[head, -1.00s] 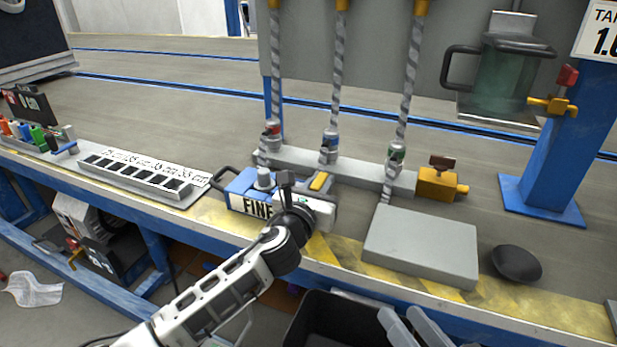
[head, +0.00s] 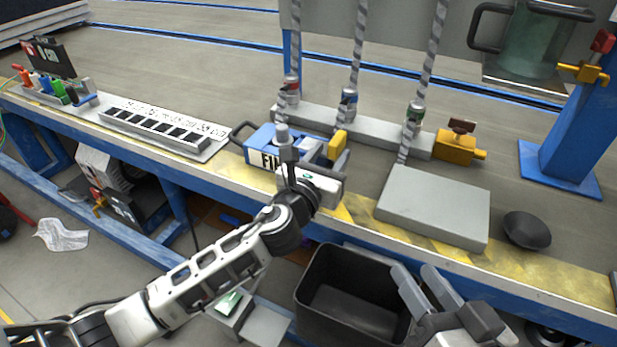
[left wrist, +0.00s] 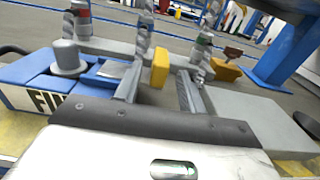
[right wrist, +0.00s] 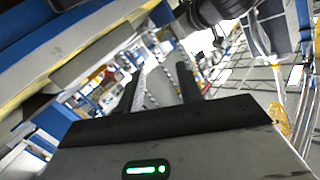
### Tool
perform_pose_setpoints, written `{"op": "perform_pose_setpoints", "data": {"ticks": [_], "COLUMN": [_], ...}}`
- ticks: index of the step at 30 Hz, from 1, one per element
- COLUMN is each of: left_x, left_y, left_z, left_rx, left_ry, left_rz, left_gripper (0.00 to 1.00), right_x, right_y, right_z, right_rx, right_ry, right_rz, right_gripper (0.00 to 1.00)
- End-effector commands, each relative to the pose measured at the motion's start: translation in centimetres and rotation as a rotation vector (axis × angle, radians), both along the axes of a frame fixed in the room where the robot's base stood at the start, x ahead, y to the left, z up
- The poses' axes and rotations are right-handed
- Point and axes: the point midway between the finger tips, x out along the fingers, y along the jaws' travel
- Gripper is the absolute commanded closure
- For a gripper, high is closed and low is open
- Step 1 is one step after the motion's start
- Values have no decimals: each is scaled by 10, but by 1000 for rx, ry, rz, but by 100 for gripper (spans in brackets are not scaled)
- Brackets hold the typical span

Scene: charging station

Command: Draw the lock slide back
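A blue box (head: 262,145) marked "FINE", its label partly hidden, sits at the bench's front edge. It has a grey cylindrical knob (head: 282,132) and a dark loop handle at its left. A yellow block (head: 339,145), possibly the lock slide's tab, stands just right of the box; the left wrist view shows it (left wrist: 160,68) too. My left gripper (head: 310,158) is in front of the box's right end. Its fingers are apart, with the yellow block showing between or just beyond the tips; contact cannot be told. My right gripper (head: 426,285) is open and empty below the bench edge.
Behind the box runs a grey bar (head: 385,128) with several twisted cables rising from it. A yellow valve-like block (head: 455,147), a grey slab (head: 435,205) and a black bowl (head: 527,230) lie right. A slotted tray (head: 165,130) lies left. A black bin (head: 352,295) stands below.

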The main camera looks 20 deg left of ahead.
Motion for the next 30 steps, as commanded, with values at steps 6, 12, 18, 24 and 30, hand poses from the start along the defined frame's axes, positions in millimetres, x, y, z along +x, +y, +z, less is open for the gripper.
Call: {"op": "perform_pose_setpoints", "data": {"ticks": [6, 12, 18, 24, 30], "left_x": [-55, -89, -104, -105, -105], "left_y": [11, 17, 20, 20, 20], "left_z": [1, 0, 0, 0, 0], "left_rx": [1, 0, 0, 0, 0], "left_ry": [4, 2, 0, 0, 0], "left_rz": [-1, 0, -1, -1, -1], "left_gripper": [60, 60, 60, 60, 60], "right_x": [-3, -3, -3, -3, -3], "right_y": [-4, -6, -6, -7, -6], "right_z": [-12, -16, -15, -16, -16], "right_rx": [-89, -124, -131, -133, -132], "right_ry": [35, 38, 36, 37, 38], "right_rz": [0, -3, -5, -5, -5], "right_gripper": [64, 64, 64, 64, 64]}}
